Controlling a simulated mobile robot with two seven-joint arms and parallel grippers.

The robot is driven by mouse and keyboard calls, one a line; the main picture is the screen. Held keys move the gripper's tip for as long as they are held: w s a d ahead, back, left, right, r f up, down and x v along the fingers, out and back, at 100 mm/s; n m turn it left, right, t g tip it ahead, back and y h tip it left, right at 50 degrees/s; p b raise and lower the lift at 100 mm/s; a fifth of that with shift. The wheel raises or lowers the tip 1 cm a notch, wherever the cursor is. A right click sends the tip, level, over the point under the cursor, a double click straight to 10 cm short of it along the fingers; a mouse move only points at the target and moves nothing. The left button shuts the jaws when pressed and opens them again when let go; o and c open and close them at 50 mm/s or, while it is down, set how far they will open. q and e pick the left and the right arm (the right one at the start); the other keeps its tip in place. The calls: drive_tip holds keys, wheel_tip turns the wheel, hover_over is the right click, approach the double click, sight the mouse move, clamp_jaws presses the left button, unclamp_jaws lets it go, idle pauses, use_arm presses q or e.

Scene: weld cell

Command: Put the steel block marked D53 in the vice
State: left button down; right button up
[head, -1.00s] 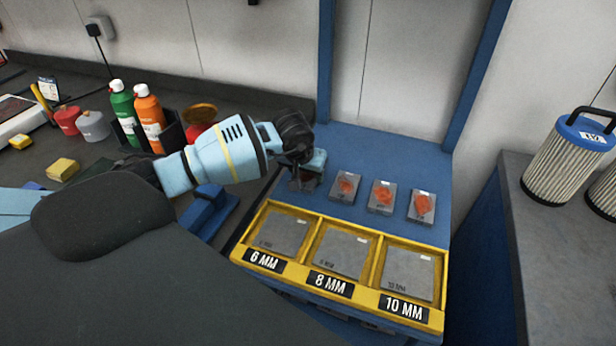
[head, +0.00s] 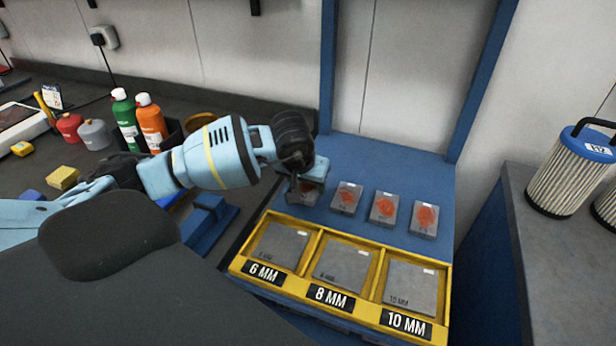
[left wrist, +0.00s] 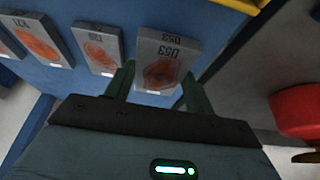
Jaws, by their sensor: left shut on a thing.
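The steel block marked D53 (left wrist: 165,58) is grey with an orange-red patch and shows between my left gripper's fingers (left wrist: 157,90) in the left wrist view. In the head view my left gripper (head: 306,177) is at the left end of a row of similar blocks, shut on D53 (head: 308,195), which it partly hides. I cannot tell whether D53 is clear of the blue surface. A blue object (head: 208,222), possibly the vice, is partly hidden below my left arm. My right gripper is not in view.
Several similar blocks (head: 383,208) lie to the right on the blue surface (head: 400,165). In front is a yellow tray (head: 270,280) with plates labelled 6, 8 and 10 MM. Bottles (head: 152,122) stand behind my left arm. A filter (head: 572,168) stands at the right.

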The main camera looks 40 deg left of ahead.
use_arm(q)
drive_tip(key=s+d, duration=0.2)
drive_tip(key=s, duration=0.1)
drive_tip(key=s+d+r, duration=0.1)
drive_tip(key=s+d, duration=0.1)
drive_tip(key=s, duration=0.1)
drive_tip(key=s+d, duration=0.2)
drive_tip(key=s, duration=0.2)
drive_tip(key=shift+d+r+b, duration=0.15)
drive_tip(key=shift+d+b, duration=0.15)
